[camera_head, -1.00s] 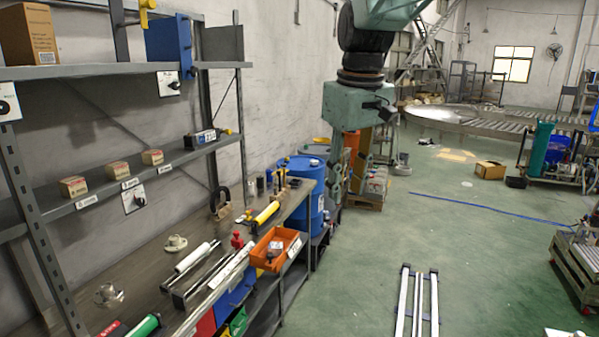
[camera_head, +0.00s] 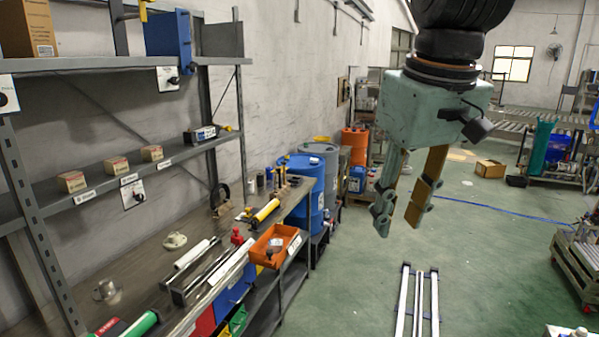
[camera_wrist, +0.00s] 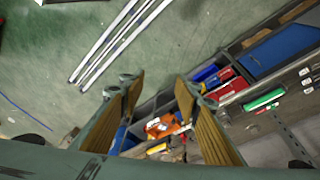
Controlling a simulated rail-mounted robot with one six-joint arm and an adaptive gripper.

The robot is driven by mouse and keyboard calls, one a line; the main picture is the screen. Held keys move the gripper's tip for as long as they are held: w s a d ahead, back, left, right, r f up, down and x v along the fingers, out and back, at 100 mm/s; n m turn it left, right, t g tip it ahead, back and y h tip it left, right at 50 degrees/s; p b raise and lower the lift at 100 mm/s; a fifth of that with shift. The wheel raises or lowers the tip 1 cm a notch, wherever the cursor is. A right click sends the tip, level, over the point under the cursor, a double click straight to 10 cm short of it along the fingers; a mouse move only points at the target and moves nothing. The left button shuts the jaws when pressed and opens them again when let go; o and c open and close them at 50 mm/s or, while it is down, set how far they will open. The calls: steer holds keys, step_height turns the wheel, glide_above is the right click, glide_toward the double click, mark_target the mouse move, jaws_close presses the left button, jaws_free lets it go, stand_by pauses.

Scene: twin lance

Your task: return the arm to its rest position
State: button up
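My gripper (camera_head: 401,216) hangs in the upper right of the head view, pointing down over the green floor. It is to the right of the workbench (camera_head: 150,262) and above floor level, apart from everything. Its two fingers are spread with a clear gap and nothing between them. In the wrist view the fingers of my gripper (camera_wrist: 158,88) stand apart, with floor and the bench's front edge seen between and beyond them.
A shelf rack (camera_head: 110,182) with small boxes stands at left. The bench holds an orange tray (camera_head: 272,246) and a yellow cylinder (camera_head: 266,210). White rails (camera_head: 402,302) lie on the floor.

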steer(key=s+d+f+m, duration=0.1)
steer(key=s+f, duration=0.2)
steer(key=s, duration=0.4)
steer(key=s+d+f+m+b, duration=0.1)
steer(key=s+f, duration=0.1)
steer(key=s, duration=0.5)
steer(key=s+d+f+m+t+b, duration=0.1)
steer(key=s+d+f, duration=0.1)
steer(key=s, duration=0.6)
steer(key=shift+f+m, duration=0.3)
steer(key=shift+f, duration=0.55)
stand_by(0.8)
